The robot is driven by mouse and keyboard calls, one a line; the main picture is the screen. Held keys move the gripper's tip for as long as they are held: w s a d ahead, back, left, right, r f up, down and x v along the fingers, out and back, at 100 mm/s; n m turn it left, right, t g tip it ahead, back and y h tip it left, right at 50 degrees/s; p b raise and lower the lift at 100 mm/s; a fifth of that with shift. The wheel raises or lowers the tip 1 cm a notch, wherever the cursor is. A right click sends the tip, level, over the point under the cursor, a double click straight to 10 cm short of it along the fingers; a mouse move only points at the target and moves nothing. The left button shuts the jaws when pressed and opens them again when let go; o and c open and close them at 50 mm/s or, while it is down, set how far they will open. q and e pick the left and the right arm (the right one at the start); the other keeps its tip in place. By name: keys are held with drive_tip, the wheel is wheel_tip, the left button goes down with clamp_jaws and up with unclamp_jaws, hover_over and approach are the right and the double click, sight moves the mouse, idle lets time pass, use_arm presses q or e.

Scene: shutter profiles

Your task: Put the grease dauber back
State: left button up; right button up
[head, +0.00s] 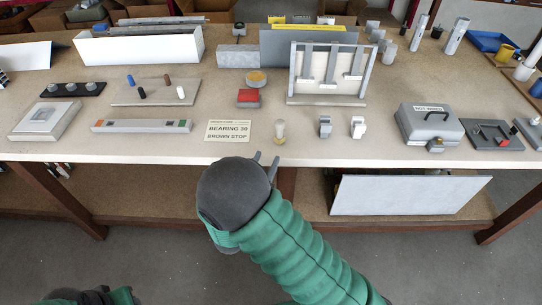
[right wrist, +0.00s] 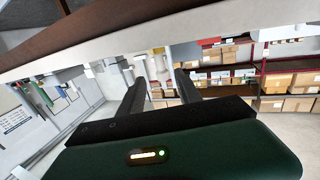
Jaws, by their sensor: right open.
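A small upright piece with a pale rounded top and tan body (head: 279,131) stands near the front edge of the table; it may be the grease dauber, but it is too small to be sure. A round tin with a yellow-tan top (head: 256,78) stands behind a red block (head: 248,97). My right gripper (head: 265,162) is open and empty at the table's front edge, just in front of the pale-topped piece and apart from it. In the right wrist view its two fingers (right wrist: 154,70) are spread, with small pale objects beyond them. My left gripper is out of view.
A "BEARING 30 BROWN STOP" card (head: 228,131) lies left of the pale-topped piece. Two small grey and white clips (head: 325,127) (head: 357,127) stand to its right. A slotted rack (head: 327,72) stands behind, and a grey lidded box (head: 430,127) sits farther right.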

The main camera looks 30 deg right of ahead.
drive_tip(key=w+a+f+n+g+y, duration=0.1)
drive_tip(key=a+f+n+y, duration=0.1)
drive_tip(key=a+y, duration=0.3)
drive_tip(key=a+f+n+g+y, duration=0.1)
drive_tip(key=a+f+n+y, duration=0.15)
drive_tip(key=y, duration=0.35)
drive_tip(key=s+f+n+g+y, duration=0.1)
drive_tip(key=s+n+g, duration=0.4)
drive_tip(key=s, duration=1.3)
drive_tip(key=shift+d+f+g+y, duration=0.15)
drive_tip(key=shift+d+g+y, duration=0.1)
drive_tip(key=shift+g+y, duration=0.6)
